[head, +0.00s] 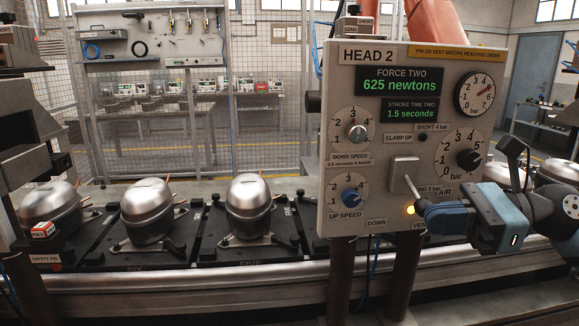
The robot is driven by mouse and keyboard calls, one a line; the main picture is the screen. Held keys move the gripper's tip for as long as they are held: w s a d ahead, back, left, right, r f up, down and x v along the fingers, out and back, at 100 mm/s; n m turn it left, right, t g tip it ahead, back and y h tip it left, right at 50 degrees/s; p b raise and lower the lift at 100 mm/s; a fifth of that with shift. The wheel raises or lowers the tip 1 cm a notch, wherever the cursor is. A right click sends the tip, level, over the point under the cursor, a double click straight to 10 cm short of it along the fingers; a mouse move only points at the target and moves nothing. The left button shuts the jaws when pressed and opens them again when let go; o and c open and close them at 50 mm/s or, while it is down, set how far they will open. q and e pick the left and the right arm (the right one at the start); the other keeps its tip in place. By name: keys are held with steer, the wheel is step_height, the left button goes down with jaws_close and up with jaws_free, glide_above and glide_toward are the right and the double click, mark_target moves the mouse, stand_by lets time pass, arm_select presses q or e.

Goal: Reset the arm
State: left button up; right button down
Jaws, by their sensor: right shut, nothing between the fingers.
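The grey HEAD 2 control panel (396,72) stands upright right of centre. A metal toggle lever (410,186) sticks out of a square plate (401,170) on its lower part, tilted down to the right. A lit amber lamp (410,210) is just below the lever, by the partly covered AIR and VENT labels. My right gripper (424,209) comes in from the right, shut and empty, its dark fingertips at the lever's lower end. I cannot tell whether they touch it. It hides part of the panel's lower right corner. My left gripper is not in view.
Dials, including a blue UP SPEED knob (349,197), and two green displays (400,83) are on the panel. Several steel compressors (248,205) sit on dark pallets along a metal conveyor rail (200,277). A mesh fence (262,130) stands behind. Two dark posts support the panel.

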step_height(320, 180, down, 21)
steer(key=a+m+t+h, duration=0.15)
steer(key=m+t, duration=0.65)
steer(key=m, duration=0.9)
steer(key=a+m+t+h, duration=0.1)
steer(key=m+t+h, duration=0.2)
steer(key=m+t, duration=0.9)
steer(key=s+a+f+m+g+h+p, duration=0.1)
steer(key=s+f+m+g+h, duration=0.45)
steer(key=f+m, duration=0.6)
steer(key=s+a+f+m+g+h, duration=0.25)
steer(key=s+f+m+g, duration=0.35)
steer(key=s+f+m, duration=0.45)
arm_select(q)
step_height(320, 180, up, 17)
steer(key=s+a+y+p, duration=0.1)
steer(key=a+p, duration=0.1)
steer(key=p, duration=2.2)
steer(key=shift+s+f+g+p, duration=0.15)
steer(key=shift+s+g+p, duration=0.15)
arm_select(e)
step_height(320, 180, up, 15)
steer(key=d, duration=0.2)
steer(key=shift+d+h, duration=0.35)
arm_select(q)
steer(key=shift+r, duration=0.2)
arm_select(e)
steer(key=shift+w, duration=0.1)
